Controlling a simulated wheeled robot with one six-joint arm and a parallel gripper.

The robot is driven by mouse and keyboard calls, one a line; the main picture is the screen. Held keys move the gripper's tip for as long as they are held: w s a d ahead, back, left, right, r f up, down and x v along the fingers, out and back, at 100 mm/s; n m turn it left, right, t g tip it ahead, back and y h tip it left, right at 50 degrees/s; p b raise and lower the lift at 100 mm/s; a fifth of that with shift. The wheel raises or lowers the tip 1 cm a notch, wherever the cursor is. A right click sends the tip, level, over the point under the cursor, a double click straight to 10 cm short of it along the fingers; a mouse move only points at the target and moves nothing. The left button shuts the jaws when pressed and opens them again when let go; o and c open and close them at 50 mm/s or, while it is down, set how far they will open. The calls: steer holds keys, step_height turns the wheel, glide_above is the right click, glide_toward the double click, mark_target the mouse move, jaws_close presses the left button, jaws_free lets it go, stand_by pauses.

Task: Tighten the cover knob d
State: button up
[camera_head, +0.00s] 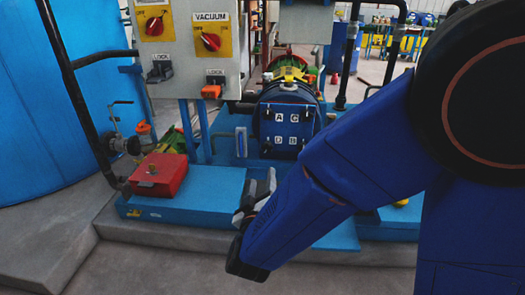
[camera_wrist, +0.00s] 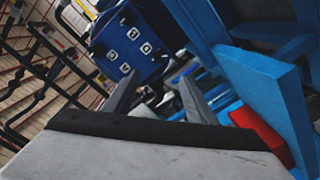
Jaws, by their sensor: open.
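The dark blue autoclave cover (camera_head: 286,128) faces me in the middle of the head view, with white labels A, C, D and B on it. Label D (camera_head: 278,139) is at the lower left; the small knob beside it is too dark and small to make out clearly. The cover also shows tilted in the wrist view (camera_wrist: 125,48), its label letters blurred. My gripper (camera_head: 264,194) is in front of and below the cover, apart from it. In the wrist view its two grey fingers (camera_wrist: 158,98) are spread with nothing held between them.
A red box (camera_head: 158,174) sits on the blue base (camera_head: 200,198) at left. Above it hangs a grey control panel (camera_head: 190,50) with red switches. A large blue tank (camera_head: 50,110) stands far left. Bare floor (camera_head: 150,268) lies in front of the concrete step.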

mark_target(267, 148)
steer(key=w, duration=1.7)
steer(key=shift+w+d, duration=0.15)
steer(key=shift+d, duration=0.1)
steer(key=c, duration=1)
